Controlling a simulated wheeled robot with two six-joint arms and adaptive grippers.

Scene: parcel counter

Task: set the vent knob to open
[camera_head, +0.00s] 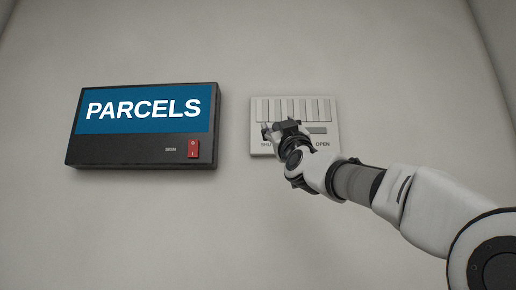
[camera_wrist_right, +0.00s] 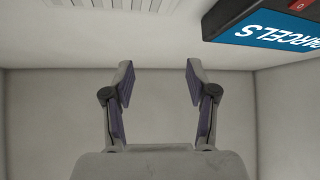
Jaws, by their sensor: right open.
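The white vent panel (camera_head: 331,110) is on the wall, with upright slats, a horizontal grey slot and the labels "SHU", partly covered, and "OPEN" below. My right gripper (camera_head: 278,128) is in front of the panel's left half, near the slot's shut end. The vent knob cannot be made out clearly there; my gripper covers that part of the slot. In the right wrist view my right gripper (camera_wrist_right: 157,82) has its fingers wide apart with nothing between them. The panel's slatted edge (camera_wrist_right: 115,4) shows at the top of that view. My left gripper is not in view.
A black box with a blue "PARCELS" sign (camera_head: 145,109) and a red rocker switch (camera_head: 193,149) is on the wall left of the panel. The sign also shows in the right wrist view (camera_wrist_right: 270,37), top right. The wall (camera_head: 230,230) below is bare.

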